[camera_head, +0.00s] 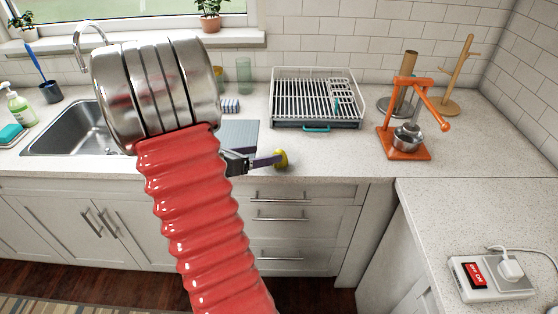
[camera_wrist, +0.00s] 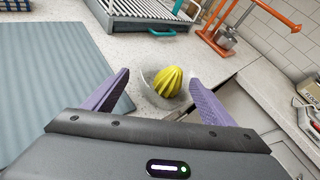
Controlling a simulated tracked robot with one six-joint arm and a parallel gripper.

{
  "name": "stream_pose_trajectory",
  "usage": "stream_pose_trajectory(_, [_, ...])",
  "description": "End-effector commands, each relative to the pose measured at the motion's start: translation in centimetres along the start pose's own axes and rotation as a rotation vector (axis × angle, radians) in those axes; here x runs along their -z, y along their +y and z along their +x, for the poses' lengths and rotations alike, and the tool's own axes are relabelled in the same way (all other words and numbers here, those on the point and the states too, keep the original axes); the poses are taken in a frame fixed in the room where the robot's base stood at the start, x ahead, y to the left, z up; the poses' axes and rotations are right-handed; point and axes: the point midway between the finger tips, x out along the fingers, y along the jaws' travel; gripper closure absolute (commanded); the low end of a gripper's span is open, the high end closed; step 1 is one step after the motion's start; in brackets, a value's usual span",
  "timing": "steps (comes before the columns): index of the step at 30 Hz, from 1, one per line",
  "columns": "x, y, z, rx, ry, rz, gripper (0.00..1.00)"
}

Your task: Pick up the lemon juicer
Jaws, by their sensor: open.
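The lemon juicer is a yellow ribbed cone (camera_wrist: 167,82) in a pale dish-like base that lies on the counter near its front edge. In the head view the yellow cone (camera_head: 281,159) shows just right of my gripper's tip. My gripper (camera_head: 262,160) reaches over the counter from the left. In the wrist view my gripper (camera_wrist: 160,90) is open, with one purple finger to the left of the juicer and one to the right. The juicer lies between and beyond the fingers. I cannot tell whether either finger touches it.
A white dish rack (camera_head: 315,98) stands behind the juicer. An orange press (camera_head: 404,140) stands to the right. A grey-blue mat (camera_wrist: 50,85) lies to the left. A sink (camera_head: 75,130) is at the far left. The counter's front edge is close to the juicer.

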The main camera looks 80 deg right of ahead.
Motion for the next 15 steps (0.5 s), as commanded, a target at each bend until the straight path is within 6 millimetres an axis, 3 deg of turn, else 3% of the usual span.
stream_pose_trajectory(15, [-0.06, -0.02, 1.08, 0.002, 0.0, 0.0, 0.22])
